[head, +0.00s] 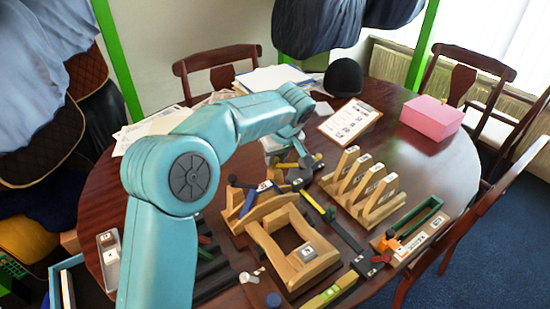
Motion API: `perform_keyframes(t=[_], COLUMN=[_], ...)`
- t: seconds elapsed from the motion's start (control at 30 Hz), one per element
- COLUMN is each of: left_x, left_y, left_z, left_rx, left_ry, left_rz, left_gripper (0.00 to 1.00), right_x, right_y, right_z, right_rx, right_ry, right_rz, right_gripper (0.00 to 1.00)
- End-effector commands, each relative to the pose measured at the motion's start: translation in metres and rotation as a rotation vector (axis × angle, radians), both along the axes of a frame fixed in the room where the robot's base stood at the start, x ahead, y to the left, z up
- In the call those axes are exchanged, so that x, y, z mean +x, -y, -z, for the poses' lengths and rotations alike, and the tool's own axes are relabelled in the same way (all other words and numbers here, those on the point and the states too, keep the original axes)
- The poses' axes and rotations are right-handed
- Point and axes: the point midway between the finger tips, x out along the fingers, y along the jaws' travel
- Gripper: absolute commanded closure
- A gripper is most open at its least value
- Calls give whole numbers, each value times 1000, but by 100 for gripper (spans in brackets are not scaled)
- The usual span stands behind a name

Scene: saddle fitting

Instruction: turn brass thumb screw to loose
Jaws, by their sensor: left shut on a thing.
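My left arm reaches in from the lower left, and its wrist bends down behind the wooden saddle frame (264,240). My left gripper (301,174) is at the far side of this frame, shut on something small. The held thing is mostly hidden by the dark jaws and too small to make out. I cannot pick out the brass thumb screw for certain. Yellow parts show close beside the gripper, but I cannot tell what they belong to. My right gripper is not in view.
A wooden rack (361,190) with upright slats stands right of the gripper. A green tray (412,222) and an orange clamp (389,243) lie further right. A pink box (432,117), a black helmet (343,77) and a clipboard (349,120) are behind. The right rear table is fairly clear.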

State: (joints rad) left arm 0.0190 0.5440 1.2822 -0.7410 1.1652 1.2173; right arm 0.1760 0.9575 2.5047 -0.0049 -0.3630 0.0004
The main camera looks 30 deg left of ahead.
Motion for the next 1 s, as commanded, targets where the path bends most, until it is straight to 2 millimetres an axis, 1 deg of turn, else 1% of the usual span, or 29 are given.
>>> perform_keyframes(t=[0.03,0.3,0.5,0.7,1.0], left_x=[2,4,5,5,5], left_y=[0,0,1,1,1], left_z=[-5,-5,-5,-4,-4], left_rx=[3,1,1,0,-1], left_ry=[11,10,9,11,10], left_rz=[-40,-261,-377,-446,-478], left_gripper=[100,100,100,100,100], right_x=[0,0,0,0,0], right_y=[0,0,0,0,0], right_z=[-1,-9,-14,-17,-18], right_rx=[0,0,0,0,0], right_ry=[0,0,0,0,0], right_rz=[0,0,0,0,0], right_gripper=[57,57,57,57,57])
